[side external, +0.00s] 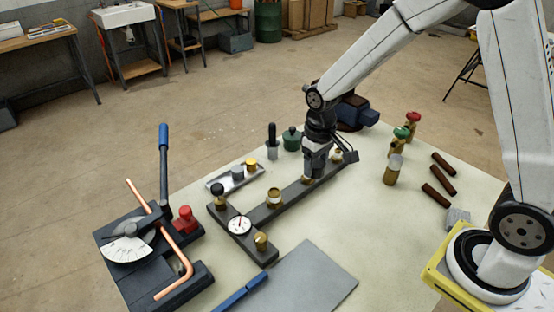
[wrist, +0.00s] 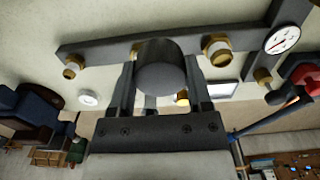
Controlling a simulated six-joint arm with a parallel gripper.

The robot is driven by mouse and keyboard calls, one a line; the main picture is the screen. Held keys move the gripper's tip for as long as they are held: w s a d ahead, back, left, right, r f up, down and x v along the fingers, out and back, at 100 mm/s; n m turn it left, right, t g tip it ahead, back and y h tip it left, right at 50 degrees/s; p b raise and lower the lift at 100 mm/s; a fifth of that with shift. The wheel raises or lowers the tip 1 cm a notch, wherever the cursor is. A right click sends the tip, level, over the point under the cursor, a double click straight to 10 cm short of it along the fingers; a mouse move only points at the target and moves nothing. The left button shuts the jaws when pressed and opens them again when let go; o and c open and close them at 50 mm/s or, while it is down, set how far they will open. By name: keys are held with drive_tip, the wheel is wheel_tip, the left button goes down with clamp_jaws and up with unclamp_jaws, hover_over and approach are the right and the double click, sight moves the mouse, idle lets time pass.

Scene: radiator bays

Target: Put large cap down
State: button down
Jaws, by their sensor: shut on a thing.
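My gripper (side external: 315,168) points down over the long arm of the dark manifold (side external: 290,193). In the wrist view its two fingers (wrist: 160,85) are shut on the large cap (wrist: 161,68), a dark grey cylinder. A brass fitting (side external: 307,180) shows just below the fingers. The cap hides most of that fitting in the wrist view, so I cannot tell whether they touch. Other brass fittings (wrist: 216,50) stand on both sides along the manifold. In the side view the fingers mostly hide the cap.
A tray (side external: 222,185) with a grey cap (side external: 237,173) and a brass cap (side external: 251,165) lies left of the manifold. A gauge (side external: 239,225), a pipe bender (side external: 130,248), valves (side external: 401,137) and dark rods (side external: 436,191) stand or lie around. Clear tabletop lies right of the manifold.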

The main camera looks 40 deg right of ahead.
drive_tip(key=w+a+r, duration=0.3)
drive_tip(key=w+a, duration=0.5)
drive_tip(key=a, duration=0.3)
drive_tip(key=shift+n, duration=0.3)
drive_tip(key=shift+w+a+f, duration=0.55)
drive_tip(key=shift+w+f, duration=0.95)
drive_tip(key=shift+w, duration=0.7)
drive_tip(key=shift+w+a+f, duration=0.5)
drive_tip(key=shift+w+f, duration=1)
drive_tip(key=shift+w, duration=0.75)
drive_tip(key=shift+w+a+f, duration=0.55)
drive_tip(key=shift+w+f, duration=0.95)
drive_tip(key=shift+w, duration=0.7)
drive_tip(key=shift+w+f, duration=0.15)
drive_tip(key=shift+f, duration=1.6)
drive_tip(key=shift+f, duration=0.65)
